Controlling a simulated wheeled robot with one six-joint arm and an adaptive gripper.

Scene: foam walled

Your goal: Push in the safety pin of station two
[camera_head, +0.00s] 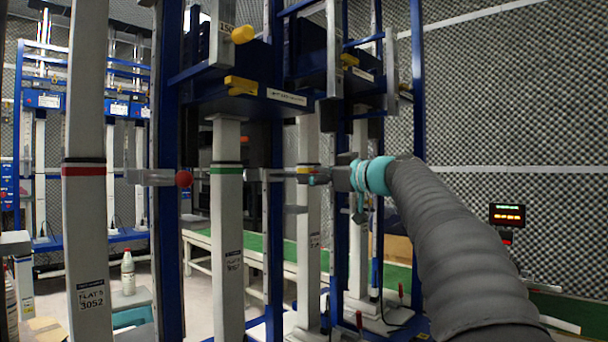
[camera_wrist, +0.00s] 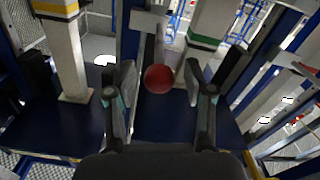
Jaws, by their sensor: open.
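My gripper (camera_wrist: 160,92) is open, with one finger on each side of the knob in the picture; I see no clear contact. In the head view my gripper (camera_head: 322,177) is small, beside the column with a yellow band (camera_head: 308,215). A red knob (camera_head: 183,179) also shows in the head view, at the end of a pale arm near the red-banded column (camera_head: 85,220). I cannot tell whether it is the same knob, or which station is two.
A green-banded column (camera_head: 227,250) and blue uprights (camera_head: 168,110) stand close to my arm. Yellow knobs (camera_head: 243,34) sit on the frame above. A white bottle (camera_head: 128,272) stands at lower left. A red-digit display (camera_head: 507,215) is by the foam wall at right.

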